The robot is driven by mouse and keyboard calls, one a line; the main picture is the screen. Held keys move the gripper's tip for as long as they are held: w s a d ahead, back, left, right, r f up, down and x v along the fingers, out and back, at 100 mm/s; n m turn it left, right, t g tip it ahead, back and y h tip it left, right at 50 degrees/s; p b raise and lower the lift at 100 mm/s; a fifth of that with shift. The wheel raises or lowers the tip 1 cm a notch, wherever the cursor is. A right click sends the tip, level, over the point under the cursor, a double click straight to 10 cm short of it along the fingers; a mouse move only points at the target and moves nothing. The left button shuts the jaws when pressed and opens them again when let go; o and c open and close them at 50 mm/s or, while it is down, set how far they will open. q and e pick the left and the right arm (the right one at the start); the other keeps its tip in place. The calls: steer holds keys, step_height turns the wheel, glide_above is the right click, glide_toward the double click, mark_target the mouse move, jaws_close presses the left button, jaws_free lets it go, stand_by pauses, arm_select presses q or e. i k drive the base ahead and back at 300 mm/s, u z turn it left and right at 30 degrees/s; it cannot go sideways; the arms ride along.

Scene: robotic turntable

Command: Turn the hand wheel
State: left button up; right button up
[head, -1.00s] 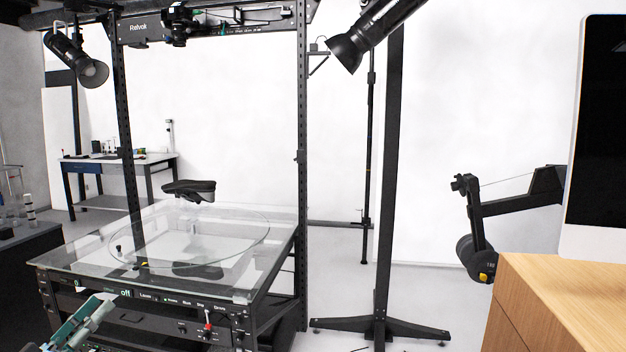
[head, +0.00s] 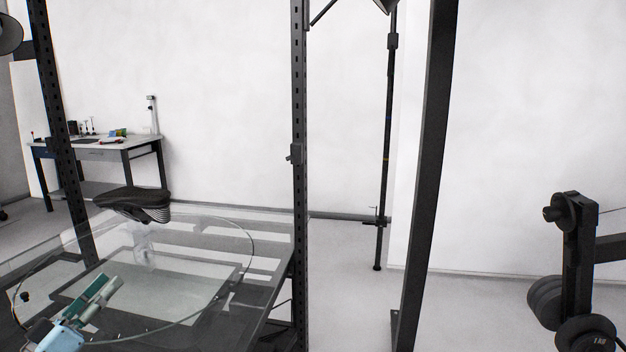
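I cannot pick out a hand wheel for certain. The round glass turntable (head: 215,225) lies on the dark-framed table at the lower left, with a black chair seat (head: 135,200) on a clear stand on it. My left gripper (head: 106,284), with green fingers and a light blue body, shows at the lower left, in front of the near part of the turntable in the picture. I see nothing held in it, and the gap between its fingers is unclear. At the right edge, a black arm carries a small round knob (head: 560,212) and dark round weights (head: 586,334). My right gripper is out of view.
A slotted black upright (head: 298,150) stands at the table's right corner. A thick black post (head: 430,170) stands further right, with a thin stand (head: 386,150) behind. A side bench (head: 110,146) is at the far left. Floor shows between the posts.

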mark_target(561, 210)
steer(key=i, duration=1)
steer(key=z, duration=2.75)
steer(key=i, duration=0.25)
